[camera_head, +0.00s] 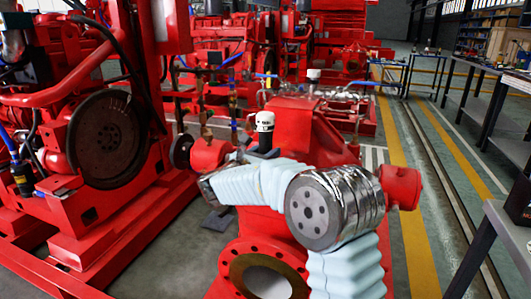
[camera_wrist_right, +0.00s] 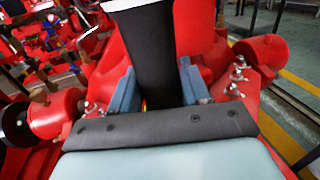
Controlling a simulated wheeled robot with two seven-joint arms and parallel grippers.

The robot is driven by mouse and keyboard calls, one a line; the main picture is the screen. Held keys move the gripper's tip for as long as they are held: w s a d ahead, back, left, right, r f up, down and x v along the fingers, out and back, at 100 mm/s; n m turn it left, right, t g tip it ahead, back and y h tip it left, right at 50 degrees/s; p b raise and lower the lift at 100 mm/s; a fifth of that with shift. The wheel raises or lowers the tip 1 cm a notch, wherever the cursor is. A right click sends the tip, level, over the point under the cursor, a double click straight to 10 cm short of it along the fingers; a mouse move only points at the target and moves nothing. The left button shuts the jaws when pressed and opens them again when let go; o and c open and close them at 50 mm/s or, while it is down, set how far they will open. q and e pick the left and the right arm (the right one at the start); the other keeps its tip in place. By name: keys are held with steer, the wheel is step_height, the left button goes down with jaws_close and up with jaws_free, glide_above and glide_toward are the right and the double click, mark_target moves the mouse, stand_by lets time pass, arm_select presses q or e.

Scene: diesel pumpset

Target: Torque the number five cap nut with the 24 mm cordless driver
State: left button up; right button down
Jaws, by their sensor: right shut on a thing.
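My right gripper (camera_head: 262,154) is over the red pump casing (camera_head: 302,125), partly hidden behind my pale sleeved arm. In the right wrist view its two blue fingers (camera_wrist_right: 158,88) are shut on the sides of a black, tapering tool body, the cordless driver (camera_wrist_right: 147,45). In the head view the driver (camera_head: 264,128) stands up with a white top and a black lower part. Its lower end is hidden. Small silver nuts on studs (camera_wrist_right: 238,75) sit on the red casing right of the driver; another (camera_wrist_right: 92,108) is at left. I cannot tell which nut is number five. My left gripper is not in view.
A flange with a round opening (camera_head: 268,278) faces forward below my arm. A red engine with a dark flywheel (camera_head: 106,140) stands at left. More red pumpsets stand behind. A yellow floor line (camera_head: 412,215) and workbenches (camera_head: 500,75) lie at right, with open floor between.

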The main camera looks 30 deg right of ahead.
mark_target(261, 131)
steer(key=shift+f, duration=0.1)
steer(key=shift+r, duration=0.2)
step_height(261, 131, up, 3)
steer(key=p, duration=0.2)
steer(key=shift+f+p, duration=0.15)
steer(key=shift+p, duration=0.25)
steer(key=shift+r+p, duration=1.75)
steer(key=shift+r, duration=0.35)
steer(key=shift+f, duration=0.1)
